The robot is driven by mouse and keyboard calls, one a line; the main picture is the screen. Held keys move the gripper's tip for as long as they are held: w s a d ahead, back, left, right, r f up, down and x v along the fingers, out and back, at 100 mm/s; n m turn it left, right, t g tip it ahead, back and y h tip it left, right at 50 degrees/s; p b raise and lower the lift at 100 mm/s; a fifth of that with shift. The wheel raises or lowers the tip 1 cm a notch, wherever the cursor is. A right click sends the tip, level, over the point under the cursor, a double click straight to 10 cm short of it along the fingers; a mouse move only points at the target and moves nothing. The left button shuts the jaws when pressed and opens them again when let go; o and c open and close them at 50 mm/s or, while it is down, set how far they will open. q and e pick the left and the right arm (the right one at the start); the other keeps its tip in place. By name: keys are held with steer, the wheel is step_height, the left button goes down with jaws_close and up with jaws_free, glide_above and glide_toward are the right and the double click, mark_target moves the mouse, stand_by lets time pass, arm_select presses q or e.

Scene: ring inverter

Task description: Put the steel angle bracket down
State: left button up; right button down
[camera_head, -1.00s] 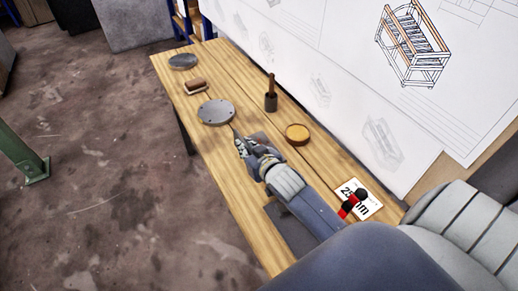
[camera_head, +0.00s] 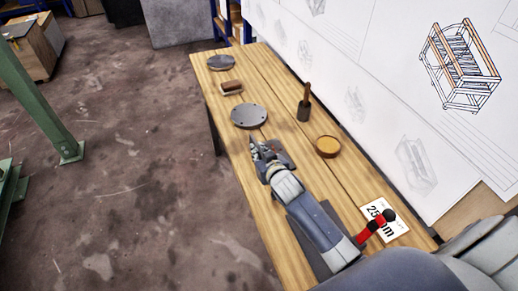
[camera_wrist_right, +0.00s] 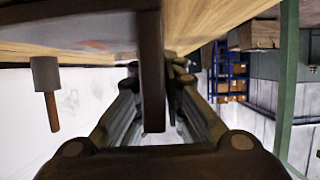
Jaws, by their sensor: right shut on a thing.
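My right gripper (camera_head: 255,146) is over the wooden workbench (camera_head: 262,213), just on the near side of a round grey plate with holes (camera_head: 249,116). It is shut on the steel angle bracket. The dark grey bracket (camera_wrist_right: 152,75) stands between the fingers in the right wrist view, with a flat flange reaching left along the top. In the head view the grey bracket (camera_head: 284,158) shows partly beside the fingers, and the gripper hides the rest. I cannot tell whether the bracket touches the bench. My left gripper is not in view.
On the bench are a small grey disc (camera_head: 221,62), a wooden-backed brush (camera_head: 231,87), a mallet-like tool (camera_head: 304,105), a round amber-topped dish (camera_head: 328,146) and a white card (camera_head: 387,222) with a red-and-black item (camera_head: 374,225). A dark flat piece (camera_head: 305,245) lies under my forearm.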

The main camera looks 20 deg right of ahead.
steer(key=shift+w+r, duration=0.2)
steer(key=shift+r, duration=0.4)
steer(key=c, duration=1.8)
jaws_free()
steer(key=shift+s+f, duration=0.25)
steer(key=shift+f, duration=0.3)
steer(key=shift+o, duration=0.5)
steer(key=shift+s+r, duration=0.1)
steer(key=v, duration=1.2)
steer(key=shift+a, duration=0.1)
